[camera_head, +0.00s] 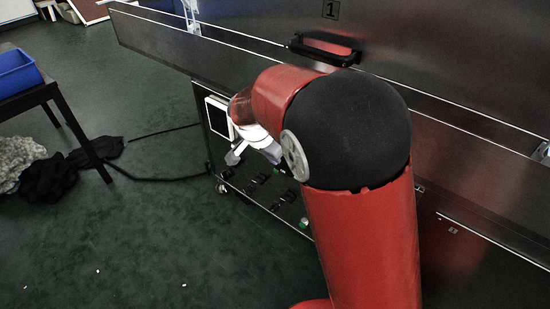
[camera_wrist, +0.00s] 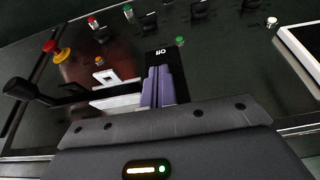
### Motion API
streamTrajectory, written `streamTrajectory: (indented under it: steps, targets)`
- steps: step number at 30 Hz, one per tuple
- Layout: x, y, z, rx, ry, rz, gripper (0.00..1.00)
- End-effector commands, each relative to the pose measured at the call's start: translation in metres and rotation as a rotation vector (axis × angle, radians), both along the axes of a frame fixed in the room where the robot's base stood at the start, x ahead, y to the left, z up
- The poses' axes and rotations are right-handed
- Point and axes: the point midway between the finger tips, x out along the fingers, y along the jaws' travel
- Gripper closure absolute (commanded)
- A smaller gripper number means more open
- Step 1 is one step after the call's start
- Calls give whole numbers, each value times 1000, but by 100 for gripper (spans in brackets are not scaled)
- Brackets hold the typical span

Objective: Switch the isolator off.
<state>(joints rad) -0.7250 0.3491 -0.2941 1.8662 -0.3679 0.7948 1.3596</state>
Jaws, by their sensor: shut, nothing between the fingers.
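A black lever with a rounded knob (camera_wrist: 20,89) crosses the left side of the wrist view; it looks like the isolator's handle. Its inner end runs toward my gripper's fingers and is partly hidden there. My gripper (camera_wrist: 161,75) is shut and empty, its purple-grey fingers together over the control panel. A black plate with small white lettering (camera_wrist: 161,52) lies just beyond the fingertips. I cannot tell whether the fingers touch the lever or plate. In the head view my gripper (camera_head: 272,153) is mostly hidden by my arm, in front of the panel (camera_head: 255,205).
A red knob on a yellow base (camera_wrist: 56,52), a red button (camera_wrist: 92,21) and a green button (camera_wrist: 180,41) sit on the panel near the fingers. A white-framed screen (camera_head: 219,117) is at its left.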

Motion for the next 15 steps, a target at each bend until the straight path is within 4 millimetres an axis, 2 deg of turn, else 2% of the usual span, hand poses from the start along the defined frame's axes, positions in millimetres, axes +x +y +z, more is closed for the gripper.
streamTrajectory:
  steps: [1,6,15]
  targets:
    - [-2,2,-8,0,0,2,100]
    - [-6,5,-17,1,-1,3,100]
    - [-5,4,-11,1,-1,0,100]
